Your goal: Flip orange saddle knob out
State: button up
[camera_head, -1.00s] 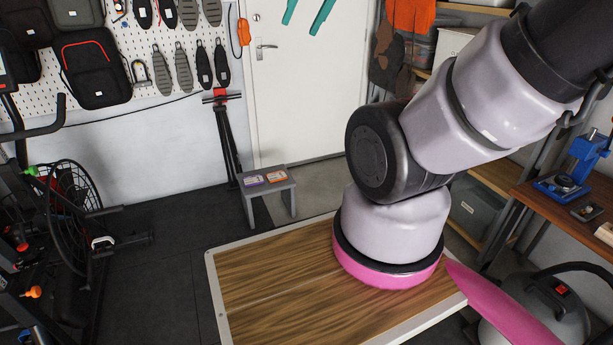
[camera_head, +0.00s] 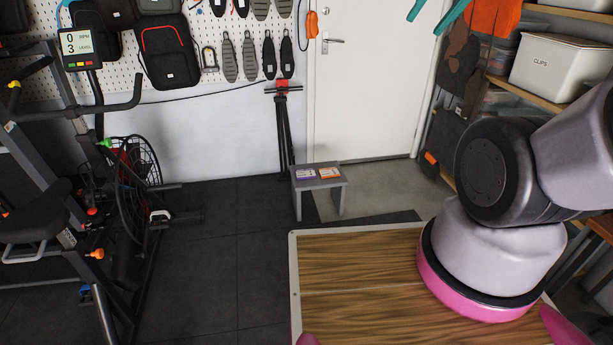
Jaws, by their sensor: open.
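The orange knob (camera_head: 96,254) sticks out to the right from the exercise bike's frame, low at the left of the view. It sits below and to the right of the bike's dark saddle (camera_head: 32,222). A red knob (camera_head: 92,212) is a little above it. Whether the orange knob is turned in or out I cannot tell at this size. My arm is folded at the right, far from the bike. My gripper is out of the picture.
The bike's display (camera_head: 78,48) and handlebar (camera_head: 112,107) rise above the flywheel (camera_head: 135,180). A grey step stool (camera_head: 320,183) stands by the door (camera_head: 370,90). A wood-topped surface (camera_head: 350,270) lies in front at the right. Dark floor (camera_head: 220,265) between it and the bike is clear.

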aim_at(98, 253)
jog(key=u, duration=1.55)
